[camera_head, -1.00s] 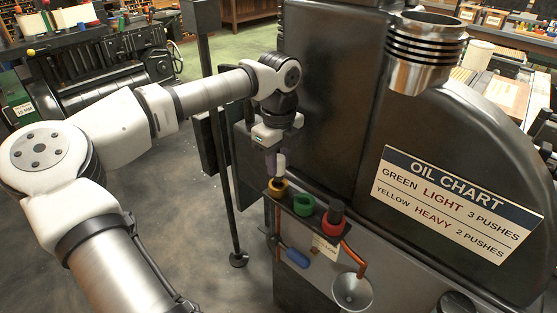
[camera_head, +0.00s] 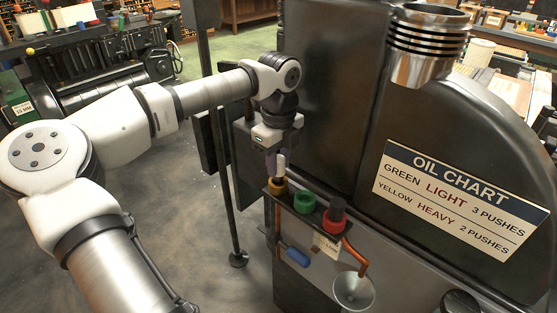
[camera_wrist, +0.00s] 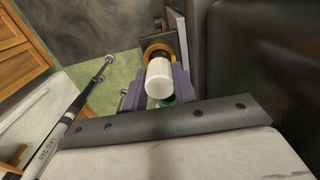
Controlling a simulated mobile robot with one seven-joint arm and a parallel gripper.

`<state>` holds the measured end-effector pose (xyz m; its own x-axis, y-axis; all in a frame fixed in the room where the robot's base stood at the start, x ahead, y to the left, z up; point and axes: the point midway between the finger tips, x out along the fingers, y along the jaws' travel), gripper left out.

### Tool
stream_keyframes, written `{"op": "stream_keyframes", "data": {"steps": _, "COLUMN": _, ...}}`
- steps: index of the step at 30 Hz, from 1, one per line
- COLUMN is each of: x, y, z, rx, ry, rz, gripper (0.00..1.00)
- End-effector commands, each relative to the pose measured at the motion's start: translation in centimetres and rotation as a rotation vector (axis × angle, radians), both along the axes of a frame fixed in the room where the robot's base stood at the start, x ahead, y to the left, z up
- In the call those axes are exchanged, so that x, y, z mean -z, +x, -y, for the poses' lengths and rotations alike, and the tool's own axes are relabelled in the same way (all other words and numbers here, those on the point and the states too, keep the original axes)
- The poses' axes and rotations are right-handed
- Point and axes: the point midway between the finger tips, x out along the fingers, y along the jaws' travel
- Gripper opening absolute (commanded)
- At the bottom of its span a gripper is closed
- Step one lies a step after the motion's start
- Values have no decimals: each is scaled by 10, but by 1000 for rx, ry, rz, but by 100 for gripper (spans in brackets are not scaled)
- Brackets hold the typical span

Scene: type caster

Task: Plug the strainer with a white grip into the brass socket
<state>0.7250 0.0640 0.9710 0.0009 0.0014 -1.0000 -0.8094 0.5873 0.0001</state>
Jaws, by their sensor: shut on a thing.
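The strainer's white grip (camera_head: 281,162) is between the purple fingers of my gripper (camera_head: 277,160), which are shut on it. In the wrist view the white grip (camera_wrist: 159,78) shows as a white cylinder between the fingers (camera_wrist: 157,90). The brass socket (camera_head: 277,186) is the left one of a row on a dark shelf, right below the grip. Its ring also shows behind the grip in the wrist view (camera_wrist: 157,48). The strainer's lower end is hidden, so I cannot tell how deep it sits in the socket.
A green socket (camera_head: 304,202) and a red socket (camera_head: 335,217) with a dark top stand to the right on the same shelf. A funnel (camera_head: 353,290) and a blue handle (camera_head: 297,257) are below. The large dark machine body (camera_head: 330,90) rises close behind my gripper.

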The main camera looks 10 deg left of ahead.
Motion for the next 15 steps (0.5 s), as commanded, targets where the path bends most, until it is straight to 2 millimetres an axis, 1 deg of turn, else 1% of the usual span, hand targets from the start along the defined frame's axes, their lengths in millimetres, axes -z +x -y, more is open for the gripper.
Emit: {"op": "stream_keyframes", "data": {"steps": 15, "x": 14, "y": 0, "z": 0, "rx": 0, "ry": 0, "rz": 0, "gripper": 6}}
